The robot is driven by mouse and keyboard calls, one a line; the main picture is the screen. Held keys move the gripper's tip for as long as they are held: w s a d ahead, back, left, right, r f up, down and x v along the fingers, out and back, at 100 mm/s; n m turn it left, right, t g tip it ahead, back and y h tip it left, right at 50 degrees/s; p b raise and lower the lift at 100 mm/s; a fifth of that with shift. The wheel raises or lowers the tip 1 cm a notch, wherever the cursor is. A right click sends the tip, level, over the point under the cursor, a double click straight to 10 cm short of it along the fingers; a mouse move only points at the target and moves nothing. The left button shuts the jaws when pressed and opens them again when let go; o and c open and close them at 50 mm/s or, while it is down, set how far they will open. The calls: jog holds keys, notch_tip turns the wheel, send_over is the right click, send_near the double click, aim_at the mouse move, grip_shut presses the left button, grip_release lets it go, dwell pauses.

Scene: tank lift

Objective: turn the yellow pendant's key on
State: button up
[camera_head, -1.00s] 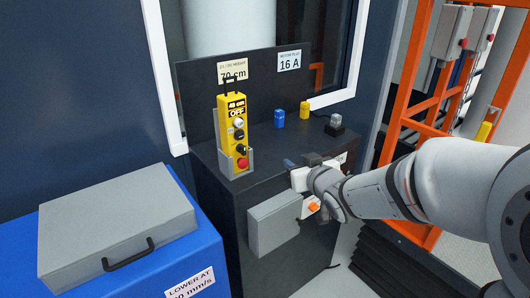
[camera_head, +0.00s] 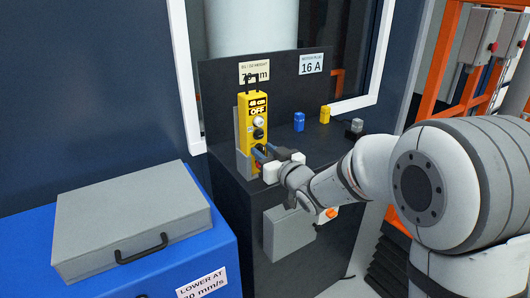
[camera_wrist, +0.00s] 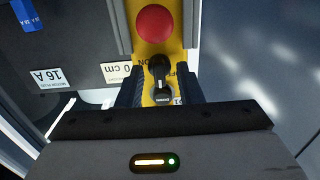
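The yellow pendant (camera_head: 254,122) stands upright in a grey holder on the dark cabinet. Its display reads OFF, with a height in cm above it. In the wrist view, the pendant's face shows a red button (camera_wrist: 155,22) and below it the black key switch (camera_wrist: 158,68), with ON and OFF lettering beside it. In the wrist view my gripper (camera_wrist: 160,88) is open, one finger on each side of the key, with visible gaps.
A blue block (camera_head: 299,121), a yellow block (camera_head: 325,114) and a dark grey item (camera_head: 355,129) stand to the right on the cabinet top. A grey case (camera_head: 135,220) lies on a blue box at left. A grey box (camera_head: 288,235) is on the cabinet front.

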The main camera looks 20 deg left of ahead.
jog(key=shift+c, duration=0.2)
grip_shut()
dwell(0.3)
jog(key=m, duration=0.4)
jog(key=shift+w+m+p, duration=0.1)
jog(key=shift+m+p, duration=0.2)
jog(key=shift+p, duration=0.05)
jog(key=shift+d+f+m+p, duration=0.1)
jog(key=shift+m+p, duration=0.9)
jog(key=shift+m, duration=2.35)
jog(key=shift+f+m+p, duration=0.1)
jog(key=shift+m+p, duration=0.85)
jog(key=shift+m, duration=2.4)
